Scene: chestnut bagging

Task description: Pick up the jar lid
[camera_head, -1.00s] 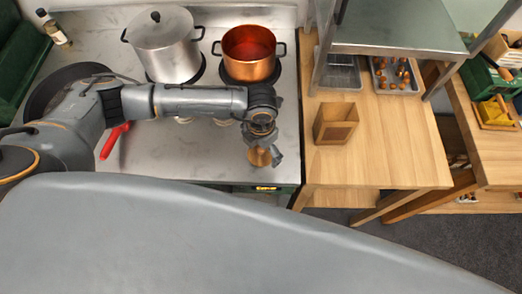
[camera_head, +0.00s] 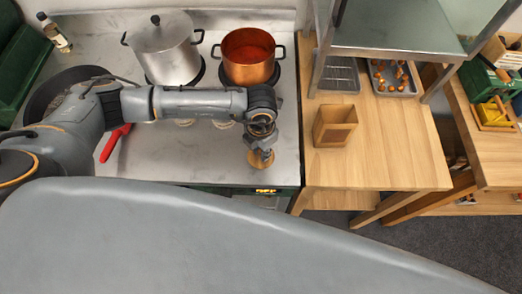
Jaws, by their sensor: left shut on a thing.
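My left gripper (camera_head: 262,154) points down over the front right of the stove counter, shut on a small tan-gold round thing, which looks like the jar lid (camera_head: 265,165). The gripper hides part of the lid, and I cannot tell whether the lid touches the counter. No jar can be made out clearly here. My right gripper is out of view.
A steel pot (camera_head: 165,50) and a copper pot (camera_head: 249,62) stand behind my left arm. A red handle (camera_head: 113,143) lies at left. A wooden box (camera_head: 334,126) and a tray of chestnuts (camera_head: 391,80) stand on the wooden table (camera_head: 390,150) at right.

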